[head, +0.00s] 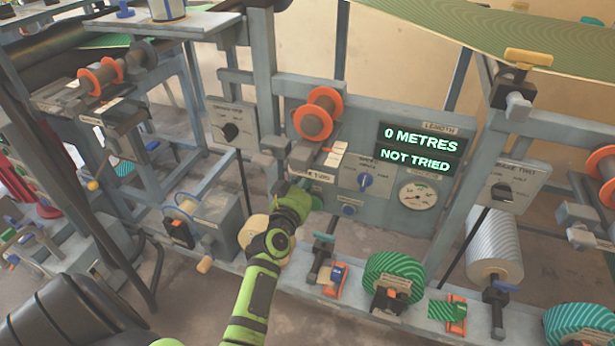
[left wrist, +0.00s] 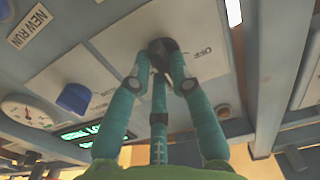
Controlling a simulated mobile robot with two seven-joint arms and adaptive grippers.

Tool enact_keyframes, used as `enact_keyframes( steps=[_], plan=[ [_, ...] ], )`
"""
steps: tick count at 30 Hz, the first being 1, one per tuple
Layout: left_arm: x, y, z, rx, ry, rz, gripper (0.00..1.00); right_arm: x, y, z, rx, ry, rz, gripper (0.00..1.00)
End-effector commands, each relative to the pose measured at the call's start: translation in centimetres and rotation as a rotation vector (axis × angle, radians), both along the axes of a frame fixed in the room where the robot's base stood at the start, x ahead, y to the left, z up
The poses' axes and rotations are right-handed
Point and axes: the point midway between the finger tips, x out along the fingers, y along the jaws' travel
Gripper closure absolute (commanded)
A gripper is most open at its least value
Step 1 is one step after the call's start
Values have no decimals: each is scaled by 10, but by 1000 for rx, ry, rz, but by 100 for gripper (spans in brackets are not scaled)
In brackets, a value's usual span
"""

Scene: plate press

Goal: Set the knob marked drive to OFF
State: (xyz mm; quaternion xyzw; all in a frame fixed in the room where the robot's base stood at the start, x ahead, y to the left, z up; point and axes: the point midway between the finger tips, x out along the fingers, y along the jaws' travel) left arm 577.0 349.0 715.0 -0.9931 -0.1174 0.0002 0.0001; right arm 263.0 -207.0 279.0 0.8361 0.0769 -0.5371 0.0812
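My left gripper (head: 306,192) reaches up to the grey machine panel (head: 390,205), left of a blue knob (head: 365,180) on a pale plate. In the left wrist view its fingers (left wrist: 162,62) close around a dark knob (left wrist: 162,46) on a pale plate, with a tip on either side. A small label (left wrist: 198,51) beside this knob is too blurred to read surely. In the head view my gripper hides this knob. I cannot read the word drive on either plate. The blue knob also shows in the left wrist view (left wrist: 73,97). My right gripper is not in view.
A display (head: 420,148) reads 0 METRES, NOT TRIED, above a round gauge (head: 418,195). Black knobs sit on a left panel (head: 231,131) and a right panel (head: 503,192). An orange-flanged spool (head: 317,113) is above my gripper. Green rolls (head: 392,272) stand on the lower rail.

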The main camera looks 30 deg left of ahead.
Motion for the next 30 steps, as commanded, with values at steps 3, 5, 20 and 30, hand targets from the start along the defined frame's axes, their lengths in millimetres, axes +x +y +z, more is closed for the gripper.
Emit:
enact_keyframes(
  steps=[3, 5, 20, 30],
  plan=[
    [0, 0, 0, -5, -1, 0, 100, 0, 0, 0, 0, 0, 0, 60],
    [0, 0, 1, -12, -3, 0, 100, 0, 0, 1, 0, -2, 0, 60],
    [0, 1, 4, -306, -73, 0, 100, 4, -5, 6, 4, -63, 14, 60],
    [0, 1, 5, -620, -150, 0, 100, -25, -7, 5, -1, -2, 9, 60]
  ],
)
